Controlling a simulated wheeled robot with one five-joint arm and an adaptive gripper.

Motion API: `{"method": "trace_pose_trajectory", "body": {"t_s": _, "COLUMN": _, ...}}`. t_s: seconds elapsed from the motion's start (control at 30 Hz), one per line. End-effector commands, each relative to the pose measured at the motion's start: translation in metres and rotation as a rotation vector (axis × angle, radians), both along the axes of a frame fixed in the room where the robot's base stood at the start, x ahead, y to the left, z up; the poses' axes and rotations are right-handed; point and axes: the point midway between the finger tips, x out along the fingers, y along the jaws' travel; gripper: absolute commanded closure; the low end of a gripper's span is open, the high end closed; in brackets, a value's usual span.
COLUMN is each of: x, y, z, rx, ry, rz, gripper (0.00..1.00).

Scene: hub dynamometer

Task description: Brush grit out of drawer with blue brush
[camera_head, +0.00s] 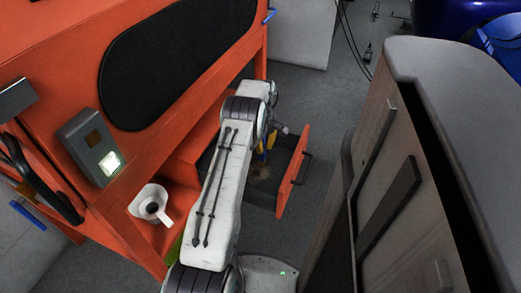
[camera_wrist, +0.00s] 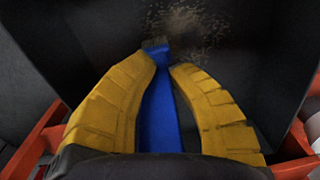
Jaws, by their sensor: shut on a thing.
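In the wrist view, my gripper (camera_wrist: 164,72) has its yellow fingers shut on the blue brush (camera_wrist: 160,110). The brush points away from me, with its bristle end (camera_wrist: 153,44) beside a patch of brown grit (camera_wrist: 188,25). The grit lies scattered on the dark floor of the drawer (camera_wrist: 245,70). In the head view, the open drawer with its orange front (camera_head: 294,172) sticks out of the orange machine. My arm reaches over it and hides part of the inside. I cannot tell whether the bristles touch the floor.
The orange machine (camera_head: 60,45) stands on the left, with a white cup-like container (camera_head: 150,203) on its lower ledge. A cabinet with a grey top (camera_head: 450,70) stands close on the right. Grey floor (camera_head: 315,105) is clear beyond the drawer.

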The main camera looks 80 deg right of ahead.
Motion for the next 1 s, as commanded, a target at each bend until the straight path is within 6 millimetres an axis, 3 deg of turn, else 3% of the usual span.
{"method": "trace_pose_trajectory", "body": {"t_s": 0.37, "x": -0.003, "y": -0.012, "z": 0.0, "rx": 0.0, "ry": 0.0, "rz": 0.0, "gripper": 1.0}}
{"method": "trace_pose_trajectory", "body": {"t_s": 0.67, "x": 0.009, "y": -0.014, "z": 0.0, "rx": 0.001, "ry": 0.001, "rz": 0.001, "gripper": 1.0}}
{"method": "trace_pose_trajectory", "body": {"t_s": 1.0, "x": 0.015, "y": 0.006, "z": 0.001, "rx": 0.005, "ry": 0.001, "rz": 0.001, "gripper": 1.0}}
